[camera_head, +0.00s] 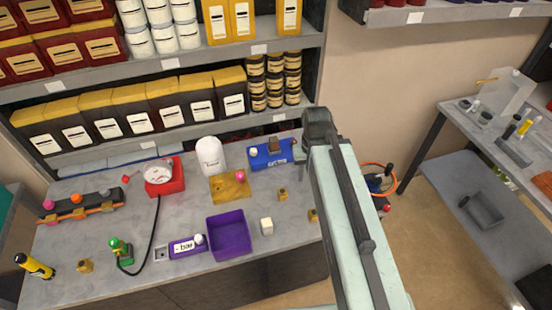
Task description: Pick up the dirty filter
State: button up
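No part is clearly marked as the dirty filter, so I cannot tell which one it is. A brown block (276,145) sits on a blue unit (266,157) at the back of the bench. A small white block (267,227) stands beside a purple open bin (230,236). Small brass-coloured pieces lie on the bench, one in the middle (283,194) and one at the far left (85,266). My gripper (300,166) points down just right of the blue unit, largely hidden by my arm. Its fingers are too small to read, and I see nothing clearly held.
The grey bench (190,285) also holds a red gauge box (163,177), a white domed container (210,155), a yellow plate (231,187) and a purple labelled box (188,246). Stocked shelves (180,60) rise behind. A second table (500,130) stands right across open floor.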

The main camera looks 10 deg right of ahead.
aim_at(274, 143)
jog(key=u, duration=3.8)
jog(key=k, duration=2)
jog(key=u, duration=0.1)
